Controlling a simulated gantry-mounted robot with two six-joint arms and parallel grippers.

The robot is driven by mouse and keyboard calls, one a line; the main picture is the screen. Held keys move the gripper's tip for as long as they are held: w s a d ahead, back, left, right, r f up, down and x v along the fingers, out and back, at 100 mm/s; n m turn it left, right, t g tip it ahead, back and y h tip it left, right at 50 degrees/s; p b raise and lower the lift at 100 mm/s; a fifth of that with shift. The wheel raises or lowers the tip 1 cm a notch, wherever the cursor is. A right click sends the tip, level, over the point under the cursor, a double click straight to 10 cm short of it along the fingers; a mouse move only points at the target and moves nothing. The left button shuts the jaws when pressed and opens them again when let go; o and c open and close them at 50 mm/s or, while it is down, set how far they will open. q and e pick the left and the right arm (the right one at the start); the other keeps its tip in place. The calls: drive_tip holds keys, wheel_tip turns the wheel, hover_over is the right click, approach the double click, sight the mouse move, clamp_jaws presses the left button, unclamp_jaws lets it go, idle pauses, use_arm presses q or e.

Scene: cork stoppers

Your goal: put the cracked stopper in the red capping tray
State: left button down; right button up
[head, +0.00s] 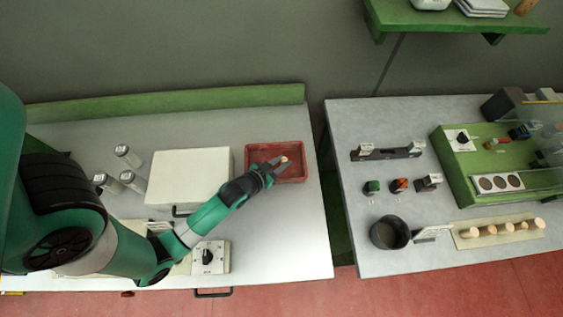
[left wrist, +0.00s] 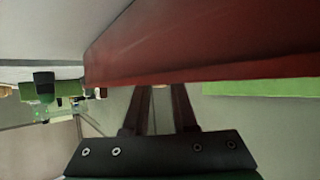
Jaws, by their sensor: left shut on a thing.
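The red capping tray (head: 296,178) sits on the left table. My left gripper (head: 277,163) reaches over it from the lower left, shut on a small pale cork stopper (head: 284,159) at its fingertips. The stopper is over the inside of the tray; I cannot tell its height above the floor or see a crack at this size. In the left wrist view the tray's red wall (left wrist: 210,45) fills the top, and the fingers (left wrist: 159,92) point at it, with the stopper mostly hidden. My right gripper is not in view.
A white box (head: 188,175) stands left of the tray, with several small jars (head: 128,155) beyond. On the right table, several corks stand on a wooden board (head: 498,233) near a dark cup (head: 389,232). A gap separates the tables.

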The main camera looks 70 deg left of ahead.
use_arm(q)
drive_tip(key=shift+f, duration=0.2)
drive_tip(key=c, duration=0.7)
unclamp_jaws()
drive_tip(key=shift+r, duration=0.1)
drive_tip(key=shift+r, duration=0.2)
drive_tip(key=shift+s+d+r, duration=0.15)
drive_tip(key=shift+s, duration=0.1)
drive_tip(key=p+v, duration=0.2)
drive_tip(key=v, duration=0.9)
drive_tip(key=shift+s+d, duration=0.1)
drive_tip(key=shift+s, duration=0.1)
